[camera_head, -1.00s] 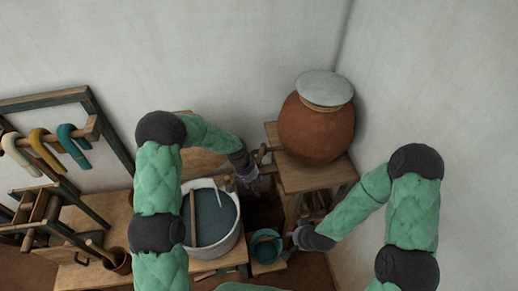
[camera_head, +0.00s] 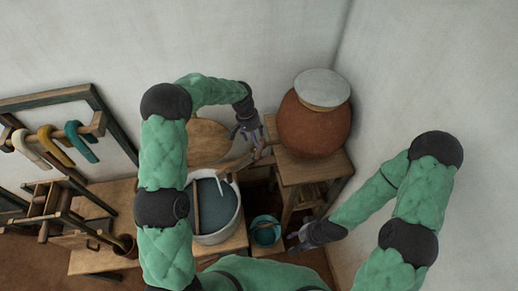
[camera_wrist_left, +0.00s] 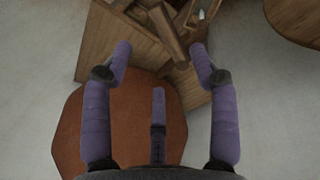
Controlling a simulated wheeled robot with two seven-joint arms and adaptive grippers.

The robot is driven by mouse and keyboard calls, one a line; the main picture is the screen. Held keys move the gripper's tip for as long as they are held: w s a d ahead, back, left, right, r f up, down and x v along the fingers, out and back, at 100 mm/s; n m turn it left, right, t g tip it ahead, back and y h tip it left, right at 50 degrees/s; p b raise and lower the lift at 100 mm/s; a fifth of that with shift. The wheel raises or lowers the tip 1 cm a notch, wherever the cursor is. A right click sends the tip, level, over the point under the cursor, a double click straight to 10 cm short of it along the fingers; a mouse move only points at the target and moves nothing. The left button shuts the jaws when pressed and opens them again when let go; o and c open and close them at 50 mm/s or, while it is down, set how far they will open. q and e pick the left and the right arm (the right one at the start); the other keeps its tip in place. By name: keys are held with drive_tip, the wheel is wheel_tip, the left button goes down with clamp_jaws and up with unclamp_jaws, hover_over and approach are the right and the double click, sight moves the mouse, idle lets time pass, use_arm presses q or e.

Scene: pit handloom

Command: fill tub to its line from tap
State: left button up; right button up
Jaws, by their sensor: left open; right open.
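A small teal tub (camera_head: 266,232) stands low on the right, between the large vat and the stand of the clay pot. I cannot make out its line or water level. A round clay pot (camera_head: 312,128) sits on the wooden stand; a wooden tap-like piece (camera_head: 260,146) sticks out on its left. My left gripper (camera_head: 248,132) is open and empty, close to that piece. In the left wrist view its spread purple fingers (camera_wrist_left: 160,75) are over the clay pot (camera_wrist_left: 120,125) and wooden parts. My right gripper (camera_head: 294,242) is open, just right of the tub.
A large pale vat (camera_head: 237,222) of dark blue liquid with a stick across it stands left of the tub. A rack with coloured skeins (camera_head: 75,138) is at the left. The pot's wooden stand (camera_head: 315,172) and the walls close in the right side.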

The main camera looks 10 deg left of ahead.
sight(259, 153)
use_arm(q)
drive_tip(key=f, duration=0.3)
drive_tip(key=d+f+p, duration=0.1)
drive_tip(key=f, duration=0.2)
drive_tip(key=d+f, duration=0.1)
drive_tip(key=f, duration=0.2)
drive_tip(key=shift+s+f, duration=0.1)
drive_tip(key=shift+f, duration=0.3)
clamp_jaws()
